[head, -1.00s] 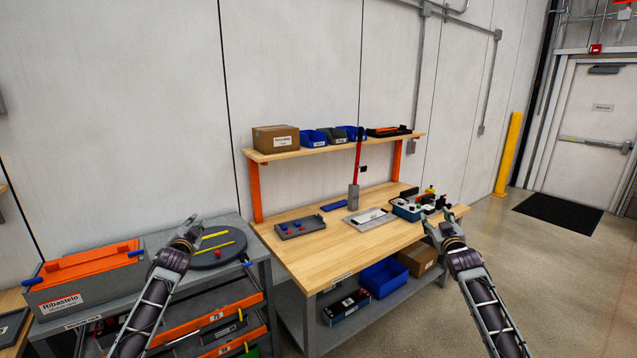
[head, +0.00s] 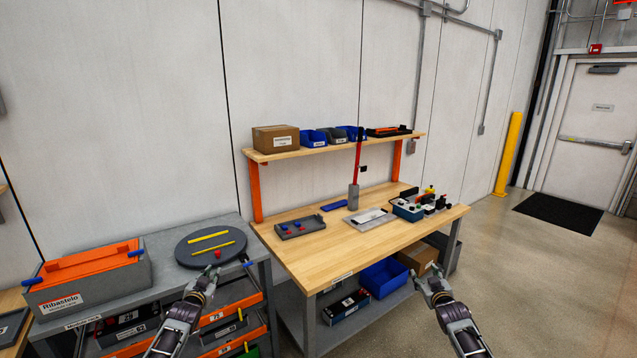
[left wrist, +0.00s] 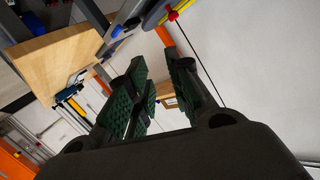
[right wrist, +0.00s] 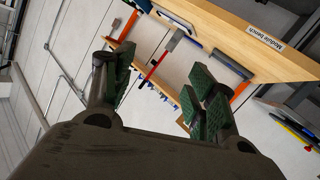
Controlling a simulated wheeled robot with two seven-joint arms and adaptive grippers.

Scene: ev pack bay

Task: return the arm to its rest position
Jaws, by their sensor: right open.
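My left gripper (head: 208,278) hangs in front of the grey tool cart, just below the round dark turntable (head: 190,247) in the picture. In the left wrist view its green-padded fingers (left wrist: 165,85) stand apart with nothing between them. My right gripper (head: 428,283) is below the front right part of the wooden bench top, in front of the lower shelf area. In the right wrist view its fingers (right wrist: 165,80) are wide apart and empty. Neither gripper touches anything that I can see.
The wooden bench (head: 310,262) holds a grey tray (head: 300,229), a white-topped plate (head: 370,218) and a cluster of devices. Its front edge lies close to both arms. An orange-topped box (head: 90,278) sits on the cart.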

